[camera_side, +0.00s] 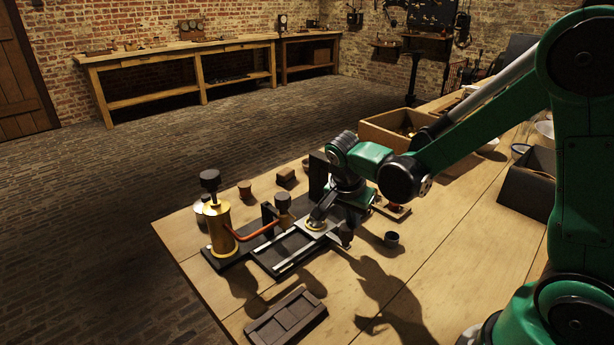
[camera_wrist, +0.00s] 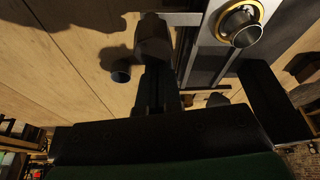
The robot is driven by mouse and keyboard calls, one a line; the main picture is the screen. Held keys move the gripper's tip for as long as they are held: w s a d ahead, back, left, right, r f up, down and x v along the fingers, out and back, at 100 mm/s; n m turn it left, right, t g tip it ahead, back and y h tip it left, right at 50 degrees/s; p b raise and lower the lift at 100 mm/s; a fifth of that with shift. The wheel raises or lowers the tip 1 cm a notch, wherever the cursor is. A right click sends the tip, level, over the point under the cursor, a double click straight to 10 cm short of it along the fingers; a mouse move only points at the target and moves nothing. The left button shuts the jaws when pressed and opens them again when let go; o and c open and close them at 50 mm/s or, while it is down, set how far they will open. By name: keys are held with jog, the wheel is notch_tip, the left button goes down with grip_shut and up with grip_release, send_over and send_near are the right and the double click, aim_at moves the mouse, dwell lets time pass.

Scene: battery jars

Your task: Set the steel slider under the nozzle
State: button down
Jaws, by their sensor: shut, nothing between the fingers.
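The steel slider (camera_side: 311,229) is a flat plate in a dark track, with a brass-ringed cup on it. In the wrist view, the plate (camera_wrist: 205,50) and the cup (camera_wrist: 240,27) show at top right. A dark knob (camera_side: 346,234), seemingly the slider's handle, sticks out on the right side; it also shows in the wrist view (camera_wrist: 153,40). My gripper (camera_side: 318,221) is shut and empty, pointing down by the slider and knob. I cannot tell whether it touches the knob.
A dark compartmented tray (camera_side: 286,318) lies at the front. A small dark cup (camera_side: 391,239) stands right of the knob. A wooden box (camera_side: 385,128) stands behind my arm, and small pots and blocks sit behind the track. The bench is bare between tray and cup.

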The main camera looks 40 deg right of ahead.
jog(key=a, duration=0.8)
jog(key=shift+a, duration=0.35)
jog(key=d, duration=0.3)
jog(key=w+d, duration=0.1)
jog(key=shift+d+r, duration=0.25)
jog(key=w+v, duration=0.1)
jog(key=v, duration=0.8)
jog(key=s+n+t+y, duration=0.3)
jog(key=s+n+t, duration=0.3)
jog(key=n, duration=0.9)
jog(key=shift+d+n+y, duration=0.35)
jog(key=shift+n+y, duration=0.05)
jog(key=c, duration=1.5)
grip_release()
jog(key=shift+s+f, duration=0.15)
